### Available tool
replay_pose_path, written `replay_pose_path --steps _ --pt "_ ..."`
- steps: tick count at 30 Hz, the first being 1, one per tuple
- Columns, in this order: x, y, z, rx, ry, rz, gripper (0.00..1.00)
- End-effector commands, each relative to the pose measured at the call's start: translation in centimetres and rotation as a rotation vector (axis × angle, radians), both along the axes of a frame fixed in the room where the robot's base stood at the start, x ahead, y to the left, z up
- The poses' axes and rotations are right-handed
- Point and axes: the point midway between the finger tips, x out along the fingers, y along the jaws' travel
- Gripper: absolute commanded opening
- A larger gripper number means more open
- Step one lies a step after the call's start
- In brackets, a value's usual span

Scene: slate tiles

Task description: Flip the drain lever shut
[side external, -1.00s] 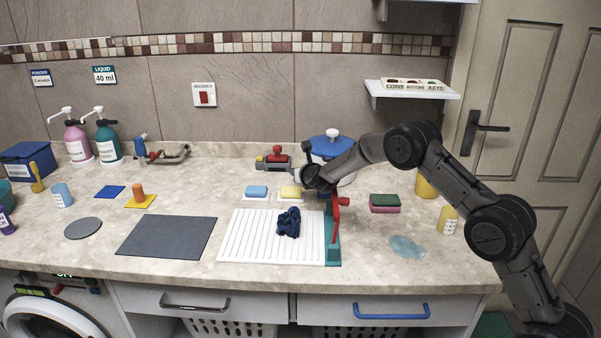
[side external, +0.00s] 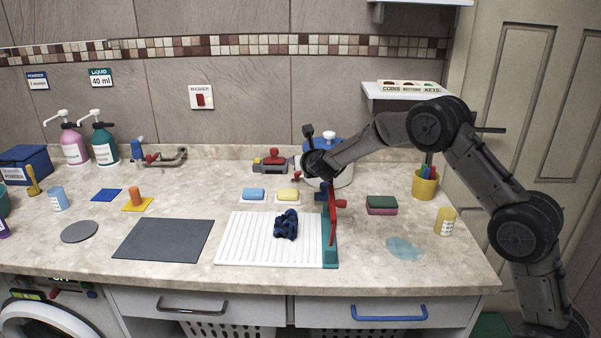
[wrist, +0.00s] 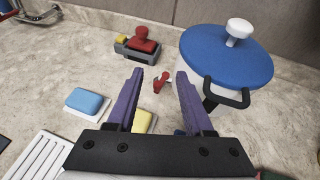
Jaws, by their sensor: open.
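A small red lever (wrist: 161,82) sits low beside the white pot (wrist: 232,98) with the blue lid, and I take it for the drain lever. It also shows in the side view, left of the pot, as a small red piece (side external: 297,176). Whether it is shut cannot be told. My gripper (wrist: 160,75) is open and empty, its purple fingers either side of the lever in the wrist view, with no contact visible. In the side view my wrist hides part of the pot and the fingers are hard to make out.
A yellow sponge (wrist: 143,121) and blue sponge (wrist: 87,101) lie nearby. A grey device with a red knob (wrist: 142,41) stands behind. The pot's black handle (wrist: 228,96) juts out near the right finger. A tall red bar (side external: 333,222) rises at the ridged white board (side external: 250,240).

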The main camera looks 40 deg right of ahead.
Motion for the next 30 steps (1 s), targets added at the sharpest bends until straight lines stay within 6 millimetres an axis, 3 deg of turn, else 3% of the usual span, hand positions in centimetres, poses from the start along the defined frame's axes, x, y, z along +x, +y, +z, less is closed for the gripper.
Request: replay_pose_path --steps 6,15,20,24,30 --pt "0.0 0.0 1.9 0.000 -0.001 0.000 0.52" --pt "0.0 0.0 2.0 -0.001 0.000 0.000 0.52" --pt "0.0 0.0 2.0 -0.038 0.023 0.020 0.23" --pt "0.4 1.2 1.4 -0.186 0.131 0.159 0.00" --pt "2.2 4.8 2.3 -0.593 0.304 0.537 0.00"
